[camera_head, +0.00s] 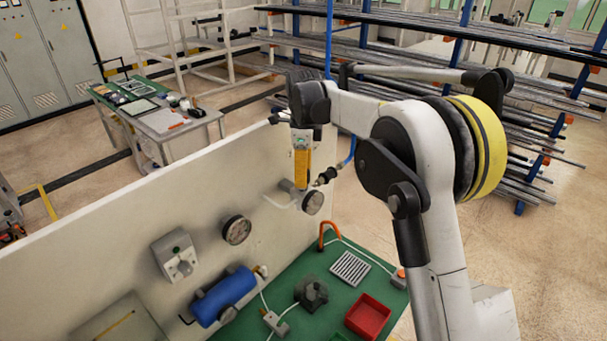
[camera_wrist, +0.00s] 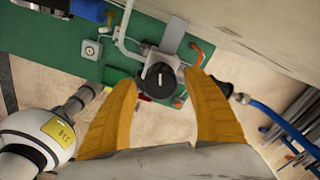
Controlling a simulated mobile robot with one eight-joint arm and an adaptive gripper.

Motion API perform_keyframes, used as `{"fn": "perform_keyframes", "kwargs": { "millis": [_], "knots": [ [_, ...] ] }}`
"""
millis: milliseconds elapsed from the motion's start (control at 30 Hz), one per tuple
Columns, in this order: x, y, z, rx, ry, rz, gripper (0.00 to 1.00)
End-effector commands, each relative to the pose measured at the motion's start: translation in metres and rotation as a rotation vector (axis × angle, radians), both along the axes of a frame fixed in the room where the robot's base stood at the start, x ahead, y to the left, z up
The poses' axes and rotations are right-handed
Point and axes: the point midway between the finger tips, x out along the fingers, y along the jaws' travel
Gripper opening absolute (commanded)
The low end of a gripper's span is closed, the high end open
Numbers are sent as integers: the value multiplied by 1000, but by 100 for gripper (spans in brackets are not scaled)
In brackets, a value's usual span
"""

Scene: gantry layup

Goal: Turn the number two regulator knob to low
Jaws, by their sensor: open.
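A round black knob (camera_wrist: 159,78) with a short pale mark on its face sits on a grey metal regulator body (camera_wrist: 172,40) in the wrist view. I cannot read a number or a low mark on it. My gripper (camera_wrist: 163,82) has two yellow fingers spread apart, one to each side of the knob in the picture. No contact with the knob shows. In the head view my gripper (camera_head: 301,170) points down beside the pale panel (camera_head: 120,225), at the fittings near its right end.
A round gauge (camera_head: 237,230), a grey box (camera_head: 176,256) and a blue cylinder (camera_head: 224,296) are on or by the panel. A red tray (camera_head: 368,316) lies on the green surface (camera_head: 322,262) below. A blue hose (camera_wrist: 285,122) runs beside the right finger.

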Motion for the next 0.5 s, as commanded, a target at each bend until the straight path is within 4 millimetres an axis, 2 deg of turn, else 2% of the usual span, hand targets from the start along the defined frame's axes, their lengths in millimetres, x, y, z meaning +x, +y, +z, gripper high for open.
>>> {"fn": "perform_keyframes", "kwargs": {
  "millis": [333,367,500],
  "knots": [
    [0,0,-5,0,0,0,59],
    [0,0,-5,0,0,0,51],
    [0,0,-5,0,0,0,8]
  ]
}}
